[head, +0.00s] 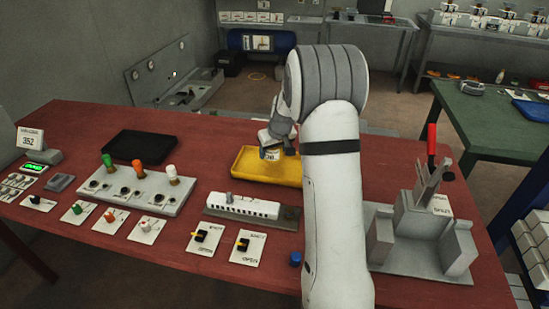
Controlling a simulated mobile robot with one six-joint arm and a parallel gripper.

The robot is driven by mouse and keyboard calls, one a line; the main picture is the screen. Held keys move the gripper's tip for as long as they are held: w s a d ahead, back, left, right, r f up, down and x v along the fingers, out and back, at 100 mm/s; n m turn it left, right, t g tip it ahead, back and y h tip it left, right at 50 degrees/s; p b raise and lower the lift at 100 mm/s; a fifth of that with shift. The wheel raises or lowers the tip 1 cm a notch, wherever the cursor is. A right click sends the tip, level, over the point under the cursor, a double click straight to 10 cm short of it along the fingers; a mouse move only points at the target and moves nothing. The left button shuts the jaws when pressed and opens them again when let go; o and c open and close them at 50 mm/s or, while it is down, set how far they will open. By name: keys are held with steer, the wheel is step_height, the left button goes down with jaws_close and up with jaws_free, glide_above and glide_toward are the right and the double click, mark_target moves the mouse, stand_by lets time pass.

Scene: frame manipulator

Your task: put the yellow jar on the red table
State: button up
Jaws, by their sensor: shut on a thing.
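My gripper (280,146) is over the yellow tray on the red table, partly hidden by its own wrist. It is shut on a small jar (271,155) with a pale label and dark marks. The jar looks upright; little of its own colour shows. I cannot tell whether its base touches the tray. The red table (75,125) fills the foreground. The yellow tray (245,172) lies on it near the back edge, under the jar.
A black tray (142,145), a panel with coloured knobs (135,190) and several switch cards (200,238) stand left. A white block strip (245,206), a small blue piece (296,258) and a grey clamp fixture (420,235) are nearer. A green table (490,125) stands right.

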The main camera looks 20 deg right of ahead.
mark_target(273, 158)
steer(key=shift+f, duration=1.65)
steer(key=shift+s, duration=0.1)
steer(key=shift+f, duration=0.2)
steer(key=o, duration=1.1)
steer(key=shift+r, duration=0.15)
